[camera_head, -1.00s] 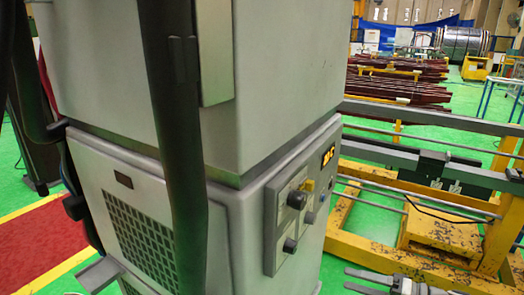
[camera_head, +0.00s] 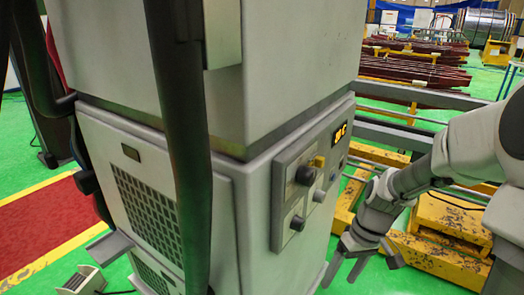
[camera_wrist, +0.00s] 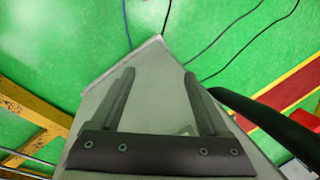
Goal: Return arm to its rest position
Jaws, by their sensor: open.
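My gripper (camera_head: 360,270) hangs at the end of my pale arm on the right of the head view, fingers pointing down. It appears close to the right side of the grey cabinet (camera_head: 240,215); the exact gap cannot be told. In the wrist view, my gripper (camera_wrist: 158,75) shows two dark fingers spread apart with nothing between them. A grey surface with a pointed corner (camera_wrist: 155,58) lies beyond the fingers there. My arm comes in from the right edge, and its upper part is out of view.
A knob panel (camera_head: 305,185) is on the cabinet's right face. A thick black pipe (camera_head: 182,150) runs down its front. A worn yellow frame (camera_head: 445,217) stands behind my arm. Cables (camera_wrist: 240,45) lie on the green floor. A red strip (camera_head: 45,232) is at left.

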